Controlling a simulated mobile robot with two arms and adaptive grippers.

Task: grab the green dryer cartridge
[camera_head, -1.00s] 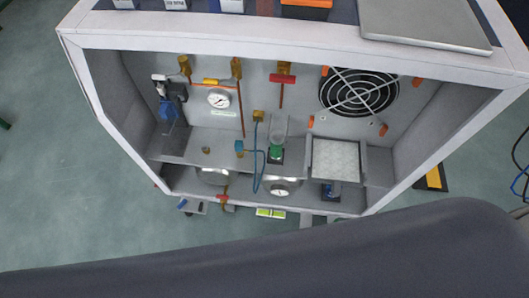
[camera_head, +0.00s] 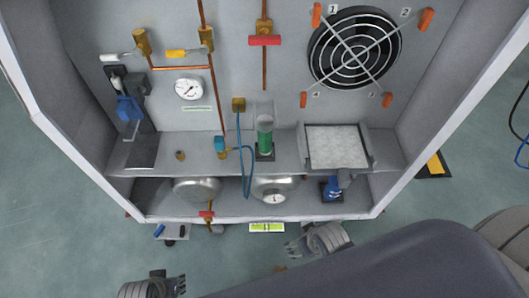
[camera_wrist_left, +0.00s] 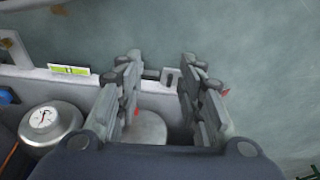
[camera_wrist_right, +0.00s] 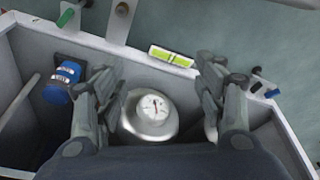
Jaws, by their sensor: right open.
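The green dryer cartridge (camera_head: 265,138) stands upright on the cabinet's middle shelf in the head view, left of the white filter panel, with a clear upper part. I cannot make it out in either wrist view. My right gripper (camera_head: 297,246) is at the cabinet's front lower edge, below and apart from the cartridge. In the right wrist view its fingers (camera_wrist_right: 158,85) are spread and empty above a gauge. My left gripper (camera_head: 180,284) is at the bottom edge of the head view, farther from the cartridge. In the left wrist view its fingers (camera_wrist_left: 160,80) are spread and empty.
A blue hose (camera_head: 246,172) hangs just left of the cartridge. The framed white filter (camera_head: 337,146) stands close on its right. A round gauge (camera_head: 275,192) sits below the shelf. A green level (camera_head: 267,227) is on the front edge. A red-handled valve (camera_head: 264,40) is above.

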